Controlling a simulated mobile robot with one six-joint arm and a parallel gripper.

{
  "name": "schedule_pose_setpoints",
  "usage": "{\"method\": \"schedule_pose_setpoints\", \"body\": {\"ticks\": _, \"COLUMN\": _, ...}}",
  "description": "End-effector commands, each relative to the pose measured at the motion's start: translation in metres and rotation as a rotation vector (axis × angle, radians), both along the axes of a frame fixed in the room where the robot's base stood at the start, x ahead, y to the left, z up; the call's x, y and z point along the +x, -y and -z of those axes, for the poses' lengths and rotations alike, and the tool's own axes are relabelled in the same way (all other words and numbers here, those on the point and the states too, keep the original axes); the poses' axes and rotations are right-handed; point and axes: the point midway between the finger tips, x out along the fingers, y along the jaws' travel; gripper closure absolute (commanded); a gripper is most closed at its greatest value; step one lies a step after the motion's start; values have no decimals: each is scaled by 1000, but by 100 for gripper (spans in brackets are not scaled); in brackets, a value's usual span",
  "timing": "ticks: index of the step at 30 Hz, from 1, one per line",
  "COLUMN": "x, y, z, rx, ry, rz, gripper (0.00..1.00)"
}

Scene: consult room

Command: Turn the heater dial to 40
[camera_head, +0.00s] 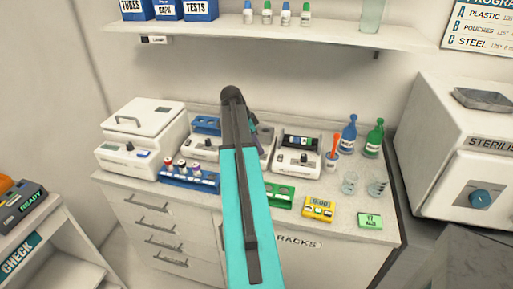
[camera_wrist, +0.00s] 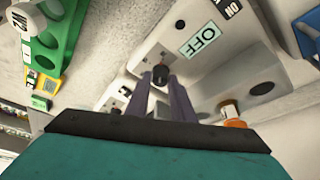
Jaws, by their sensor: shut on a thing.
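My gripper (camera_wrist: 160,88) is shut on a small black knob (camera_wrist: 160,73) on a pale device (camera_wrist: 133,68) with a sign reading OFF (camera_wrist: 200,40). In the head view my arm hides the gripper and most of this middle device (camera_head: 266,147). No number or pointer mark is readable at the held knob, so I cannot tell its setting. To the right in the head view, another white device (camera_head: 286,165) has a black dial (camera_head: 304,158) in plain sight. I cannot tell from the labels which one is the heater.
A blue rack (camera_head: 190,180) with capped tubes stands left of my arm. A green rack (camera_head: 281,196), a yellow timer-like box (camera_head: 319,209) and a green box (camera_head: 370,221) lie along the counter's front. Glass beakers (camera_head: 349,182) and bottles (camera_head: 374,139) stand right. A shelf (camera_head: 260,36) hangs above.

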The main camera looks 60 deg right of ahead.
Motion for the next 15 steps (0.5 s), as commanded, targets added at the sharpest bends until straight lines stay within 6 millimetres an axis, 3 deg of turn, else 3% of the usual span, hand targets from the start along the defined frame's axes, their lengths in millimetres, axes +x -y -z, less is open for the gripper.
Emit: {"method": "schedule_pose_setpoints", "body": {"ticks": 15, "x": -7, "y": -3, "z": 2, "rx": 2, "ry": -4, "rz": -421, "gripper": 100}}
